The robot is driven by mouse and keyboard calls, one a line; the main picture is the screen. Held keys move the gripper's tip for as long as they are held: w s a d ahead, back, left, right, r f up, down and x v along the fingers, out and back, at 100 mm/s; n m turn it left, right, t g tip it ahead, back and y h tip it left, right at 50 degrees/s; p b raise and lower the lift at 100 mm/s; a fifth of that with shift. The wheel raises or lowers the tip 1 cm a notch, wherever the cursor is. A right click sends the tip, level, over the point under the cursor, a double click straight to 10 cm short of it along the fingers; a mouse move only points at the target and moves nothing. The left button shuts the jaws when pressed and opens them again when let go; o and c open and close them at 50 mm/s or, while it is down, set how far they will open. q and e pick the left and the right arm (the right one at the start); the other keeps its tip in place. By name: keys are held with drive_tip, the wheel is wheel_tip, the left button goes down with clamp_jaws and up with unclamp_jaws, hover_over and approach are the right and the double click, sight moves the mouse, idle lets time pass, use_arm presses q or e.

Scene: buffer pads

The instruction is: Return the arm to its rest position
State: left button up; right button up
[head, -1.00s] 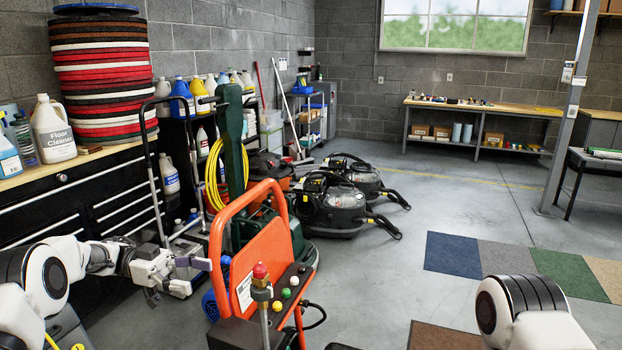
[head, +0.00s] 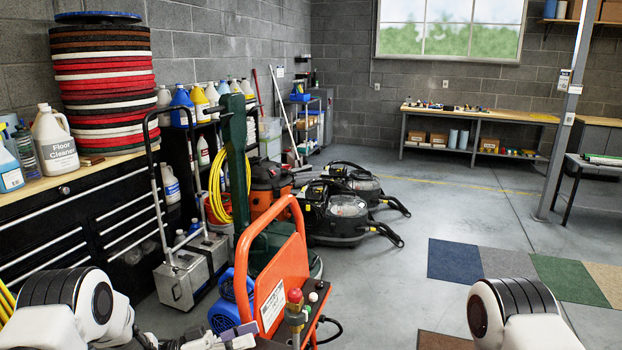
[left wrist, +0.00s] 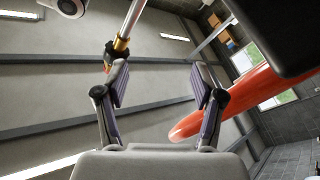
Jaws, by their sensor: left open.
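My left arm (head: 85,305) comes in at the lower left of the head view. My left gripper (head: 236,336) is low at the bottom edge, partly cut off, beside the orange frame of a cart (head: 262,240). The left wrist view shows its two fingers (left wrist: 160,82) apart with nothing between the pads. A metal rod with a brass fitting (left wrist: 122,42) and an orange bar (left wrist: 245,97) show beyond the fingers. My right arm (head: 515,310) shows at the lower right; its gripper is out of view.
A tall stack of red, black and brown buffer pads (head: 104,85) stands on the workbench beside a floor cleaner jug (head: 55,140). A red-topped valve (head: 295,305) stands on the cart near my left gripper. Open floor (head: 385,265) lies right of the cart.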

use_arm(q)
drive_tip(key=s+d+f+n+t+y, duration=0.2)
drive_tip(key=s+f+n+t+y, duration=0.1)
drive_tip(key=f+n+t+y, duration=0.55)
drive_tip(key=s+a+f+n+g+y+p, duration=0.1)
drive_tip(key=s+a+f+g+y, duration=0.15)
drive_tip(key=s+f, duration=0.3)
drive_tip(key=s+a+f+n+g+y, duration=0.1)
drive_tip(key=s+a+f+g+y, duration=0.15)
drive_tip(key=s+f, duration=0.3)
drive_tip(key=s+a+f+g+y, duration=0.2)
drive_tip(key=s+a+g+y, duration=0.1)
drive_tip(key=s, duration=0.7)
drive_tip(key=s+a+f+g+y, duration=0.2)
drive_tip(key=s+a+g+y, duration=0.2)
drive_tip(key=s, duration=0.7)
drive_tip(key=shift+a+g, duration=0.55)
drive_tip(key=shift+a, duration=0.35)
drive_tip(key=shift+s, duration=0.1)
